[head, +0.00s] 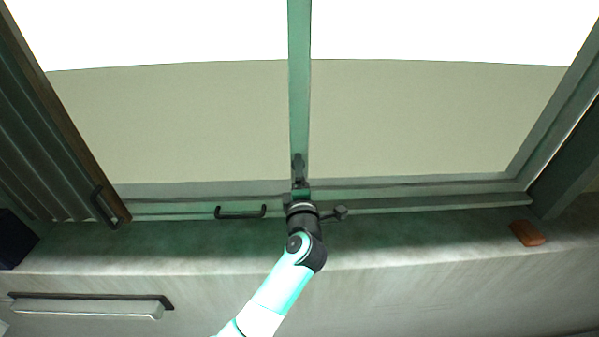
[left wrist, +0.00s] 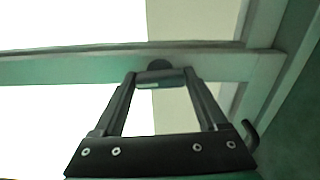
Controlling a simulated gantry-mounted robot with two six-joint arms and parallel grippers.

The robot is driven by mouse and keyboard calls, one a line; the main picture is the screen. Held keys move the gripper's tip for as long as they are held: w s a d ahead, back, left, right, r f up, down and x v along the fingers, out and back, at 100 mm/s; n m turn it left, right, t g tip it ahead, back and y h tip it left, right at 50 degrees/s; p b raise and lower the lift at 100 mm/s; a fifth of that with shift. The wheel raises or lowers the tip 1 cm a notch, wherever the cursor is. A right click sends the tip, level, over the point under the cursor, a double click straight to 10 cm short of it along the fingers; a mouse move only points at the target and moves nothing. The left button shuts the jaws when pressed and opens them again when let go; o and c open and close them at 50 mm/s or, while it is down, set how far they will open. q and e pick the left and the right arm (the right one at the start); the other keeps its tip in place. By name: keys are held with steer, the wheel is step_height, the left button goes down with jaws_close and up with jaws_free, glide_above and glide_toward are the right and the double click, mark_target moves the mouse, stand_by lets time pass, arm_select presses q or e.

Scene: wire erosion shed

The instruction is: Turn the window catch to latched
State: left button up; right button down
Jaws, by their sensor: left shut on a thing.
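The window catch (head: 298,163) is a small dark fitting low on the green upright bar (head: 299,80) between the two window panes. In the left wrist view its dark rounded handle (left wrist: 160,77) lies crosswise between the fingertips, with a round dark base (left wrist: 159,64) behind it against the bar. My left gripper (head: 299,184) reaches up from below and is shut on the catch handle; its two fingers (left wrist: 160,76) show on either side. The gripper partly hides the catch in the head view. My right gripper is in neither view.
A black pull handle (head: 240,212) sits on the lower frame left of the gripper. A ribbed panel with a dark handle (head: 104,206) stands at left. A dark box (head: 15,240) and a orange-brown block (head: 527,233) lie at opposite ends of the mostly bare sill (head: 420,237).

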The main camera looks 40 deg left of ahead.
arm_select(q)
steer(key=shift+m, duration=0.5)
steer(key=o, duration=1.3)
steer(key=b+v, duration=0.1)
steer(key=v, duration=1)
steer(key=shift+s+d, duration=0.2)
steer(key=shift+s, duration=0.05)
